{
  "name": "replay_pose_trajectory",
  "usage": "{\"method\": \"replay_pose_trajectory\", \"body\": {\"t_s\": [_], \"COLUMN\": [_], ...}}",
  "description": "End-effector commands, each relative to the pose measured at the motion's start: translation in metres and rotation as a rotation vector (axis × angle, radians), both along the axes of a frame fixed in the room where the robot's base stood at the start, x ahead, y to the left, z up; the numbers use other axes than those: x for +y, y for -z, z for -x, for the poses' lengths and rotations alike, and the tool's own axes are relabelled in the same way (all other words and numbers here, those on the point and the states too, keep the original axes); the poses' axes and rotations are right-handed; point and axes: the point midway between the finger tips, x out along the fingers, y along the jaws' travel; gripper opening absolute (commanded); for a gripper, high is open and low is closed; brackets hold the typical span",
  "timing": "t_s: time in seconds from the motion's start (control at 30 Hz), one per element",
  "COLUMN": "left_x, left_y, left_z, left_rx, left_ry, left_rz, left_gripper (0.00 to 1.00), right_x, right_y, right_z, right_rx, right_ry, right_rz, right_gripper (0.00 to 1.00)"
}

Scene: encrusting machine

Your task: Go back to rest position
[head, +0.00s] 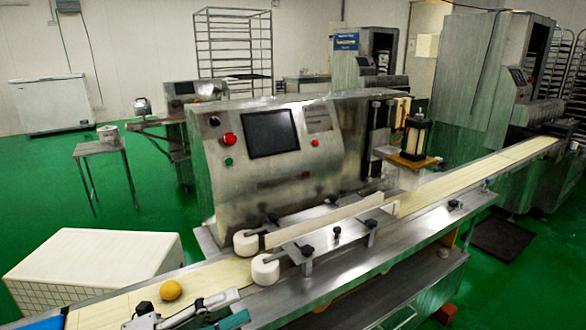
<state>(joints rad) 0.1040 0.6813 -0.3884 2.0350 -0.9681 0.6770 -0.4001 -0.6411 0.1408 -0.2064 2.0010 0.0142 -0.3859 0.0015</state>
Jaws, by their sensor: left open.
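My left gripper (235,308) shows at the bottom edge, over the near end of the conveyor. It is open, with nothing seen between its fingers, and its rear part is cut off by the frame. My right gripper is not in view. A round orange-yellow ball (171,290) sits on the cream conveyor belt (215,276), just beyond and to the left of my left gripper, apart from it. The steel encrusting machine (255,190) stands behind the belt.
Two white rollers (265,270) and a guide rail (325,219) sit over the belt to the right of my gripper. A white crate (95,255) stands at the left. A small steel table (98,148) stands farther back. Green floor is open at the left.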

Motion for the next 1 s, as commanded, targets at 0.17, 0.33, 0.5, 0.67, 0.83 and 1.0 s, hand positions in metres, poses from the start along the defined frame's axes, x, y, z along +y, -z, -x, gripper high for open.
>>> {"method": "replay_pose_trajectory", "body": {"t_s": [0.17, 0.33, 0.5, 0.67, 0.83, 1.0], "left_x": [0.031, 0.069, 0.088, 0.092, 0.09, 0.09], "left_y": [0.055, 0.157, 0.255, 0.314, 0.341, 0.344], "left_z": [-0.023, -0.009, 0.046, 0.101, 0.132, 0.136], "left_rx": [0.445, 0.898, 1.276, 1.517, 1.634, 1.651], "left_ry": [-0.283, -0.563, -0.789, -0.93, -0.997, -1.006], "left_rz": [0.34, 0.597, 0.764, 0.854, 0.893, 0.897], "left_gripper": [0.52, 0.52, 0.52, 0.52, 0.52, 0.52], "right_x": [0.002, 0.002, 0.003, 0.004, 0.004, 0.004], "right_y": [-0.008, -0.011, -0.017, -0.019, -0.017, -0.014], "right_z": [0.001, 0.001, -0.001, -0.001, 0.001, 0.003], "right_rx": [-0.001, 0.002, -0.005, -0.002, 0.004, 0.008], "right_ry": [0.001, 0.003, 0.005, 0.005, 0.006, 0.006], "right_rz": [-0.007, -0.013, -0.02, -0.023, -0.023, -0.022], "right_gripper": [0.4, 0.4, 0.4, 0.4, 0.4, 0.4]}}
